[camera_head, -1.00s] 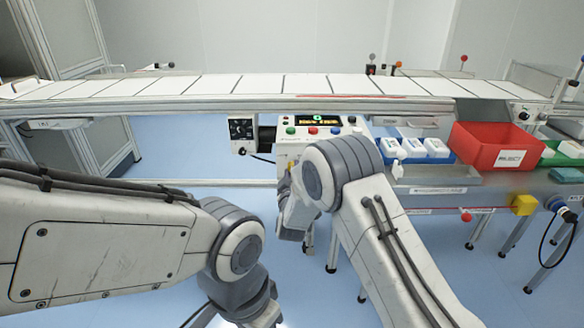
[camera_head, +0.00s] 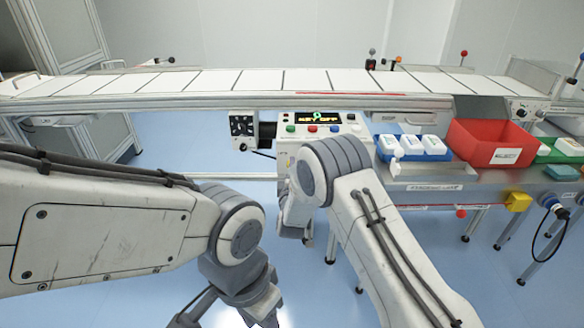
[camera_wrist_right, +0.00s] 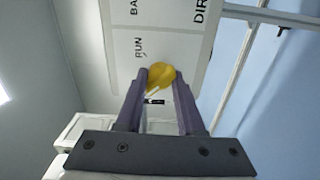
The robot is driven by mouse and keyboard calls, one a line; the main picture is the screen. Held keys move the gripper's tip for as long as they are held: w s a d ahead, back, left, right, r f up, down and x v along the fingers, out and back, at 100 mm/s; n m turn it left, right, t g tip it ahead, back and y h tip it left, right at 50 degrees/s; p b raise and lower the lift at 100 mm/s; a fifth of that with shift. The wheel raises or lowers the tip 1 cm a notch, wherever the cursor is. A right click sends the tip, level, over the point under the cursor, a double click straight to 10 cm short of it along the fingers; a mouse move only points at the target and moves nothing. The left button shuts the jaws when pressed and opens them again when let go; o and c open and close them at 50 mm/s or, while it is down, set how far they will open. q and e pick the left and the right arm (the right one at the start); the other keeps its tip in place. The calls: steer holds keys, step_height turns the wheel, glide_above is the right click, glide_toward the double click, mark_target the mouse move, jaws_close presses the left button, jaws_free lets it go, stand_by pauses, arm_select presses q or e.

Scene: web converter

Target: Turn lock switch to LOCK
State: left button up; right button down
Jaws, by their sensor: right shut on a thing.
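A yellow switch knob (camera_wrist_right: 158,76) sits on a white panel (camera_wrist_right: 125,45) in the right wrist view. The panel carries the words RUN and DIR, partly cut lettering and a small dark label just below the knob. My right gripper (camera_wrist_right: 159,80) has its two fingers closed on the knob, one on each side. A pale mark shows on the knob's lower left. In the head view, my right forearm and wrist hide that gripper and the knob in front of the white control box (camera_head: 284,158). My left arm's wrist hangs at the bottom edge; its gripper is mostly cut off.
A lit display (camera_head: 318,116) and coloured buttons top the control box. A white conveyor (camera_head: 220,82) crosses behind it. A blue tray with white parts (camera_head: 411,146) and a red bin (camera_head: 490,142) stand on the right. Blue floor is open between my arms.

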stand_by(0.6)
steer(key=c, duration=0.5)
jaws_free()
steer(key=shift+c, duration=0.2)
steer(key=shift+s, duration=0.1)
steer(key=s, duration=1)
steer(key=shift+s+p, duration=0.15)
steer(key=shift+p, duration=0.3)
